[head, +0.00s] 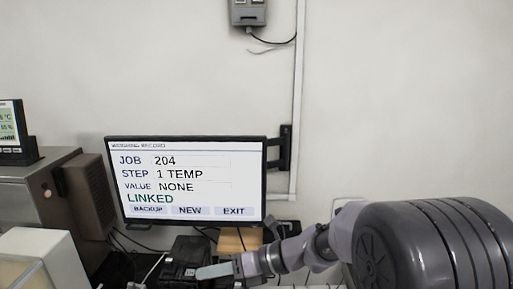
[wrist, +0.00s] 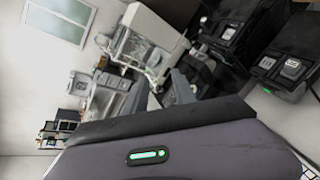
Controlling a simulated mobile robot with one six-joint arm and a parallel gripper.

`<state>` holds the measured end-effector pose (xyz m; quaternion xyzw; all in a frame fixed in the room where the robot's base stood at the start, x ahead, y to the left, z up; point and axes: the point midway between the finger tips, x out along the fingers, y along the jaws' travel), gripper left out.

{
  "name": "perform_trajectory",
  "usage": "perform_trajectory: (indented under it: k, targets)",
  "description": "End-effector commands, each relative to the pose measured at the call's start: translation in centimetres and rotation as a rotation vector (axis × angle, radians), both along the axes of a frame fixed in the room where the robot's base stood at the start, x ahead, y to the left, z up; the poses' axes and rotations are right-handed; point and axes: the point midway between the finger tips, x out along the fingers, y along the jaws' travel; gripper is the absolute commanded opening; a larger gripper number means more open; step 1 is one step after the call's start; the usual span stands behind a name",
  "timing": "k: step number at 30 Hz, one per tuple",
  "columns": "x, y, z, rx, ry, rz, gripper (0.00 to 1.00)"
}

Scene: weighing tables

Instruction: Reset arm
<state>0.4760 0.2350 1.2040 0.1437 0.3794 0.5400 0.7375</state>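My arm comes in from the right in the head view and reaches left, low in front of the monitor. My gripper (head: 214,271) is at its end, near the bottom edge, with one pale grey finger clearly visible. In the wrist view my gripper (wrist: 158,88) shows two dark fingers set apart, with background visible between them. Nothing is held between them. The grey gripper housing with a green light fills the bottom of the wrist view.
A monitor (head: 190,181) reads job 204, step 1 TEMP, value NONE, LINKED. A grey-brown device (head: 60,190) stands left of it. Black devices (head: 185,258) sit below the monitor, close to my gripper. A wall box (head: 248,12) hangs above. The wall at upper right is bare.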

Motion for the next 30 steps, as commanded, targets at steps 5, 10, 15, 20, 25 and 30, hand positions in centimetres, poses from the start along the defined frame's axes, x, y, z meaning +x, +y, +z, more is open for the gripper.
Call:
perform_trajectory:
  k: [5,10,15,20,25,30]
  targets:
    - [-8.4,-4.3,-0.3,-0.342,-0.54,0.347,0.32]
    - [-17.4,-12.5,-3.3,-0.834,-1.178,0.915,0.32]
    - [-21.2,-18.4,-5.3,-1.166,-1.472,1.369,0.32]
    - [-21.9,-19.9,-5.4,-1.247,-1.523,1.505,0.32]
    - [-21.9,-19.8,-5.3,-1.246,-1.522,1.503,0.32]
    - [-21.9,-19.8,-5.3,-1.243,-1.523,1.501,0.32]
